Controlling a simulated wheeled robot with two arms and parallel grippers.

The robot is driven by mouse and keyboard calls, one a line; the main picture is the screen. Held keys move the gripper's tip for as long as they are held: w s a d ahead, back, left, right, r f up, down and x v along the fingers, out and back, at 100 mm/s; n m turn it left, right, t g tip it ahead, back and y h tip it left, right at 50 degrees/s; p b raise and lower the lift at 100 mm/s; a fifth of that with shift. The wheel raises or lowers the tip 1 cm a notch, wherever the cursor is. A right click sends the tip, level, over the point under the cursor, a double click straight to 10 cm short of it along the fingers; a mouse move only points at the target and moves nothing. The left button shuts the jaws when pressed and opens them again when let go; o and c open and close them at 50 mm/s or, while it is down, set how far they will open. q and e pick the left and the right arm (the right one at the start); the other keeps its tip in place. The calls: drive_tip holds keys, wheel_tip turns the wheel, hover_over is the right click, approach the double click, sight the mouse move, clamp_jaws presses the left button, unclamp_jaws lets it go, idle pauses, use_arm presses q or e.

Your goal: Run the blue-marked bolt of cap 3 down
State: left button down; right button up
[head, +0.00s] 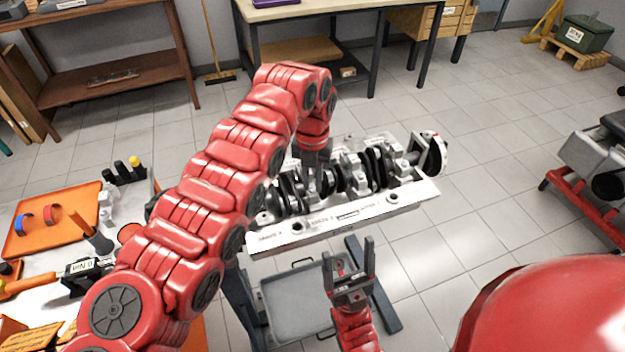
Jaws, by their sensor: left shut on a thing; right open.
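The engine block (385,205) lies on a stand with its crankshaft (375,165) and several bearing caps on top. My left gripper (316,172) points down from above at the left-middle part of the crankshaft. It is shut on what seems to be a bolt at a cap; its fingertips and the bolt are too small and dark to make out. The blue mark and the cap's number cannot be seen. My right gripper (355,262) is open and empty, in front of the block's near edge and apart from it.
A grey tray (285,318) sits low on the stand below the block. A red engine stand is at far right.

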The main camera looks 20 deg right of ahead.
use_arm(q)
drive_tip(key=shift+w+r, duration=0.15)
drive_tip(key=shift+r, duration=0.05)
drive_tip(key=c, duration=0.8)
unclamp_jaws()
drive_tip(key=shift+f, duration=0.1)
wheel_tip(320, 180, up, 8)
wheel_tip(320, 180, up, 9)
drive_tip(key=p, duration=0.9)
hover_over(313, 186)
drive_tip(key=shift+w+a+r, duration=0.1)
drive_tip(key=shift+r, duration=0.1)
